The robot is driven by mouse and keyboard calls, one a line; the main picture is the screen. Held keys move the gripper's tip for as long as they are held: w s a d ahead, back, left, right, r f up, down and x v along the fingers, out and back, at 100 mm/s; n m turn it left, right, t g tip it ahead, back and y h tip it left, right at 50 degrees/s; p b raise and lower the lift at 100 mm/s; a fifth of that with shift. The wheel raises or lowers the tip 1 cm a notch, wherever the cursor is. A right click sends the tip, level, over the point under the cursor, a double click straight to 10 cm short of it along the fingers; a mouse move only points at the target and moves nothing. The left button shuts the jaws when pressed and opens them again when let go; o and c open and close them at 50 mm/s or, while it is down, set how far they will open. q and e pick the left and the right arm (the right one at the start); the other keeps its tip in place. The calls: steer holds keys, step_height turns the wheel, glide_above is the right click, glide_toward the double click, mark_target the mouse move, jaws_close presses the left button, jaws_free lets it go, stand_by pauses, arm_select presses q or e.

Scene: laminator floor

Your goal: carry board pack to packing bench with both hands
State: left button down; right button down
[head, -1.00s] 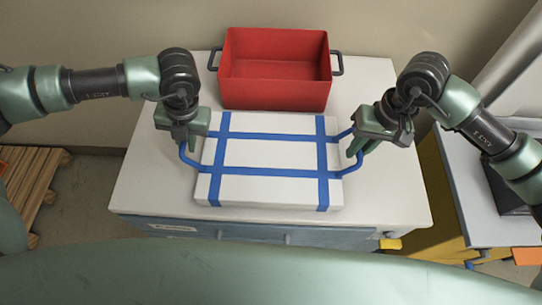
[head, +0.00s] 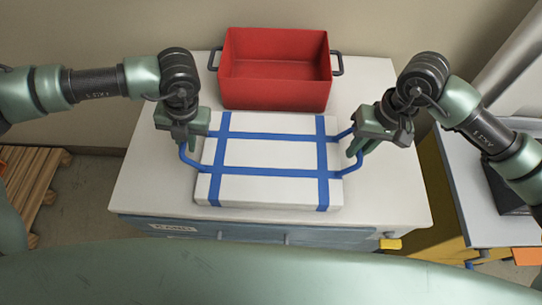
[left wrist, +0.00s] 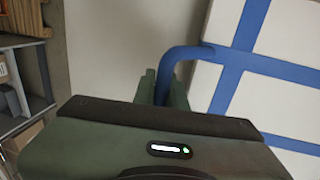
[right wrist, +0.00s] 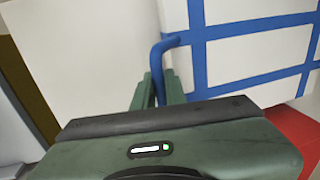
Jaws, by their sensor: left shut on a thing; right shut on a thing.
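The board pack (head: 268,155) is a flat white block with crossing blue straps and a blue handle at each short side. It lies on, or just above, the white cabinet top (head: 140,190); I cannot tell which. My left gripper (head: 184,143) is shut on the pack's left handle, whose blue bar shows between the fingers in the left wrist view (left wrist: 168,72). My right gripper (head: 358,146) is shut on the right handle, seen between the fingers in the right wrist view (right wrist: 157,70). I cannot make out a packing bench for certain.
A red bin (head: 275,75) with dark handles stands behind the pack. A wooden pallet (head: 28,185) lies on the floor at left. A grey-topped yellow unit (head: 470,200) stands close at right. The cabinet top is bare left and right of the pack.

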arm_select(q)
steer(key=shift+r, duration=0.15)
arm_select(e)
steer(key=shift+r, duration=0.15)
